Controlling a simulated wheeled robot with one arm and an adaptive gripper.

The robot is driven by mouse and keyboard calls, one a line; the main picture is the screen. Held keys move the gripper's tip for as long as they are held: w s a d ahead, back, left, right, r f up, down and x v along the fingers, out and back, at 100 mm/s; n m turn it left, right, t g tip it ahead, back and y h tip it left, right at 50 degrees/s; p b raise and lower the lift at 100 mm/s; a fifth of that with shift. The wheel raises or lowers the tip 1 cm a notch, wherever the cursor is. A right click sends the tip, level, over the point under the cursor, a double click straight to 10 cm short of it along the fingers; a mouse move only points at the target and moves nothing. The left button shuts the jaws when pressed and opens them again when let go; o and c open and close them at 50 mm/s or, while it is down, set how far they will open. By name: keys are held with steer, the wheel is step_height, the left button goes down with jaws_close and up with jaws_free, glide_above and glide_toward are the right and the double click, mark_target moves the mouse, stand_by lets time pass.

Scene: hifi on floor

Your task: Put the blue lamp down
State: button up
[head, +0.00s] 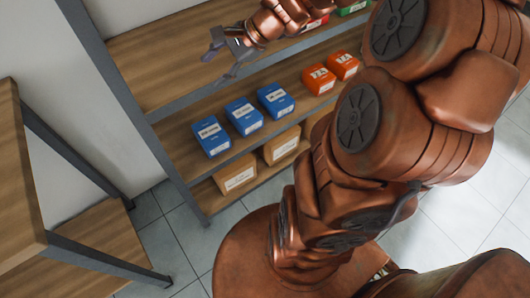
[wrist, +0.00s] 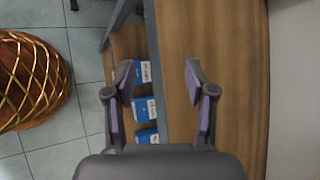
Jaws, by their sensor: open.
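No blue lamp shows in either view. My gripper (head: 216,67) is open and empty, above the upper board of a wooden shelf (head: 150,70) in the head view.
Blue boxes (head: 243,115) and orange boxes (head: 318,79) stand on the board below, with brown boxes (head: 235,174) lower down. Another wooden rack (head: 100,240) stands at left. The wrist view shows a gold wire piece (wrist: 25,75) on a round brown base.

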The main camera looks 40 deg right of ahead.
steer(key=s+a+f+n+g+h, duration=0.1)
steer(key=s+a+f+n+g, duration=0.15)
steer(key=s+a+n, duration=0.35)
steer(key=s+a+f+n+g+h, duration=0.1)
steer(key=s+a+n+g, duration=0.25)
steer(key=s, duration=0.45)
steer(key=s+d+n+g+h, duration=0.1)
steer(key=s+d+n+h, duration=0.1)
steer(key=s+n, duration=0.2)
steer(key=s+d+f+n+h, duration=0.1)
steer(key=s+n+h, duration=0.2)
steer(key=s, duration=0.5)
steer(key=shift+d+n+g, duration=0.35)
steer(key=shift+d+g, duration=0.05)
step_height(320, 180, up, 4)
steer(key=p, duration=0.3)
steer(key=shift+f+p, duration=0.15)
steer(key=shift+p, duration=0.25)
steer(key=shift+c, duration=0.3)
